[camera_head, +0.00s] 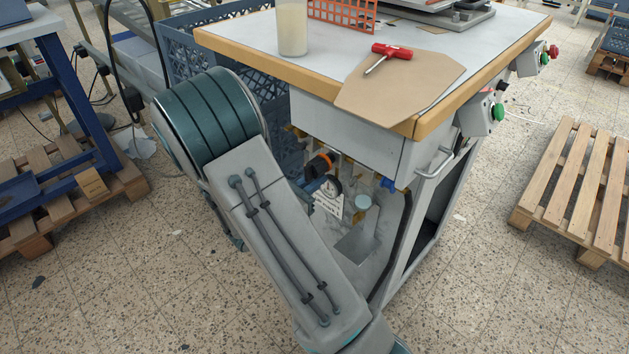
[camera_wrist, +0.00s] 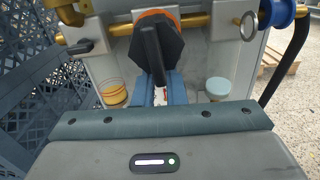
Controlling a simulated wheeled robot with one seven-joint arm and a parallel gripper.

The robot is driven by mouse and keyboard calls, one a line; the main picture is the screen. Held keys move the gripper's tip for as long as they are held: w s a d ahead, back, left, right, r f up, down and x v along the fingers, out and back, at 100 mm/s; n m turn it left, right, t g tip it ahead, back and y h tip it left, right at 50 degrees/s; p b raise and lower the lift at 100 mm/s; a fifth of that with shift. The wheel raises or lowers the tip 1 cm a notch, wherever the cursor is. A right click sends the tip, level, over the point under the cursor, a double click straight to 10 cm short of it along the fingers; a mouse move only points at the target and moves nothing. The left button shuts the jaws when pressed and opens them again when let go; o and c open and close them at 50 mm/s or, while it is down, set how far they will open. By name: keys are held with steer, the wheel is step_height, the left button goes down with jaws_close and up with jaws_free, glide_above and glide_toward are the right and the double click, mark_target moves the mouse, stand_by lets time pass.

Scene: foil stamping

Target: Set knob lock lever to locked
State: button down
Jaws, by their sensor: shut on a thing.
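A black knob (camera_wrist: 173,43) with an orange ring (camera_wrist: 157,14) behind it sits on the brass pipework in the wrist view. A dark narrow lever (camera_wrist: 150,45) runs down its front towards me. My gripper (camera_wrist: 157,88) has its two blue fingers shut on the lower end of this lever, directly below the knob. The fingers partly cover that end. The orange-ringed knob also shows under the table in the camera_head view (camera_head: 320,164). I cannot read any lock marking.
Brass pipes (camera_wrist: 190,20) carry a small black handle (camera_wrist: 78,46), a metal ring (camera_wrist: 248,25) and a blue knob (camera_wrist: 277,12). Two round cups (camera_wrist: 217,86) stand below. Blue crates (camera_wrist: 35,80) are close on the left. A red-handled tool (camera_head: 390,51) lies on cardboard on the table.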

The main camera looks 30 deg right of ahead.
steer(key=m+b, duration=0.1)
steer(key=w+m+b, duration=0.1)
steer(key=m, duration=0.1)
steer(key=shift+a, duration=0.2)
steer(key=m+b, duration=0.1)
steer(key=w+m+b, duration=0.1)
steer(key=m, duration=0.1)
steer(key=m+b, duration=0.1)
steer(key=m, duration=0.1)
steer(key=shift+w+a+r, duration=0.15)
steer(key=shift+a+r, duration=0.05)
steer(key=shift+r, duration=0.05)
steer(key=shift+w+a+r+m+b, duration=0.15)
steer(key=shift+r+m+b, duration=0.15)
steer(key=shift+m+b, duration=0.65)
steer(key=shift+w+r+m+b, duration=0.15)
steer(key=shift+r+m+b, duration=0.2)
steer(key=shift+m+b, duration=0.55)
steer(key=shift+w+a+r+m+b, duration=0.15)
steer(key=shift+r+m+b, duration=0.15)
steer(key=shift+m+b, duration=0.6)
steer(key=shift+d, duration=0.1)
steer(key=c, duration=1.5)
jaws_free()
steer(key=shift+r, duration=0.1)
steer(key=p+v, duration=0.3)
steer(key=v, duration=1.1)
